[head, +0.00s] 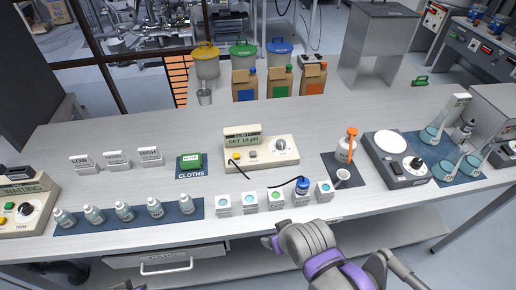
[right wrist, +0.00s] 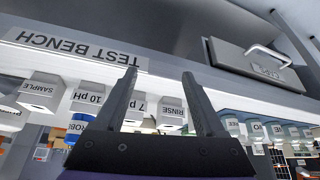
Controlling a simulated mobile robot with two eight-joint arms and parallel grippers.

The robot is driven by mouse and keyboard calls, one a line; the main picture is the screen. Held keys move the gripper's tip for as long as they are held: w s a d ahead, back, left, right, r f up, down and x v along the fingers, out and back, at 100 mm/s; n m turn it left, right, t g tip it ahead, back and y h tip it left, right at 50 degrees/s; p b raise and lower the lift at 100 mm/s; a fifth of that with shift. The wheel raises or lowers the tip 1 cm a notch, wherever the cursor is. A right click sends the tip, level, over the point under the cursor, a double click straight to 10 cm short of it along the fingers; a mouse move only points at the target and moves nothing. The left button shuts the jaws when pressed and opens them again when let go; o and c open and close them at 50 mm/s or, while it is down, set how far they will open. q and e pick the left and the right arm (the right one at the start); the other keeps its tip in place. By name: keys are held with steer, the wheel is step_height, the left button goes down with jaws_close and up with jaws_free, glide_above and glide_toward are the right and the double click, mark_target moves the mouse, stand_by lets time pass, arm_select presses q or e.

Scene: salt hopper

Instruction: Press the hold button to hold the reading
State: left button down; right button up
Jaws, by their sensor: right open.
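A cream meter (head: 262,163) stands mid-bench with a display (head: 243,141) that seems to read "SET 10 pH". It has a yellow button (head: 236,157), a grey button (head: 253,154) and a grey knob (head: 280,145); I cannot read which is the hold button. A black cable runs from it to a blue-capped probe (head: 302,186) among the front cups. My right arm reaches in from the lower right, in front of the bench edge. My left gripper is not clearly in view.
Labelled cups (head: 250,202) line the front edge, between my right arm and the meter. A bottle (head: 347,145) and scale (head: 395,160) stand right.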

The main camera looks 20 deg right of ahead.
jaws_close()
stand_by(0.3)
stand_by(1.5)
